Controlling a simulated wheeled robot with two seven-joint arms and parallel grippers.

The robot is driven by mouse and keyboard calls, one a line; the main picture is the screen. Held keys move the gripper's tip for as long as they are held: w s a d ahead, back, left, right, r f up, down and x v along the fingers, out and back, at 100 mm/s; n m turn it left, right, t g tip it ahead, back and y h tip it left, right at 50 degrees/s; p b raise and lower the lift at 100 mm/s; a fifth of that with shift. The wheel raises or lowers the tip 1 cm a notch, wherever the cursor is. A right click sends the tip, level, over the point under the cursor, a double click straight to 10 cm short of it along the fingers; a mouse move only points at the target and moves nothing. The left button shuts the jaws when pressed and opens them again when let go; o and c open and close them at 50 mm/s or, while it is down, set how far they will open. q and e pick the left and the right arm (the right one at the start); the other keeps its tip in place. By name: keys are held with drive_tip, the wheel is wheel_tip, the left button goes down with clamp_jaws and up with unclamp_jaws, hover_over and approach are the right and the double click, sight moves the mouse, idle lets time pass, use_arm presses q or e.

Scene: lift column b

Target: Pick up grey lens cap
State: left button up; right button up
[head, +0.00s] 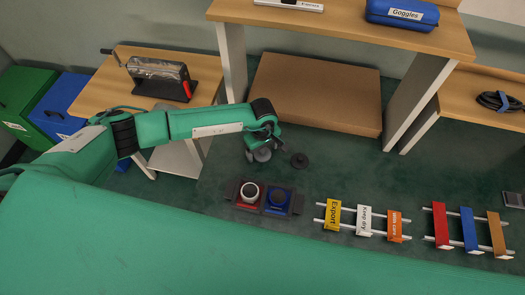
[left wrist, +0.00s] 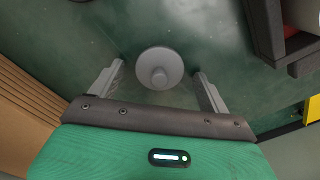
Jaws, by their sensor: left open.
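In the head view the lens cap (head: 262,155) shows on the green surface, partly hidden by the gripper. My left gripper (head: 256,152) is open and empty over it; its spread fingers also show in the left wrist view (left wrist: 158,80). My right gripper is in neither view.
A darker round disc (head: 299,160) lies just right of the cap. A dark holder with red and blue sections (head: 264,209) stands nearer to me. Label racks (head: 362,221) are to the right. A brown box (head: 315,95) sits behind, under the shelf.

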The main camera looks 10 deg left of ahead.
use_arm(q)
drive_tip(key=c, duration=1)
drive_tip(key=shift+c, duration=0.2)
drive_tip(key=shift+r, duration=0.1)
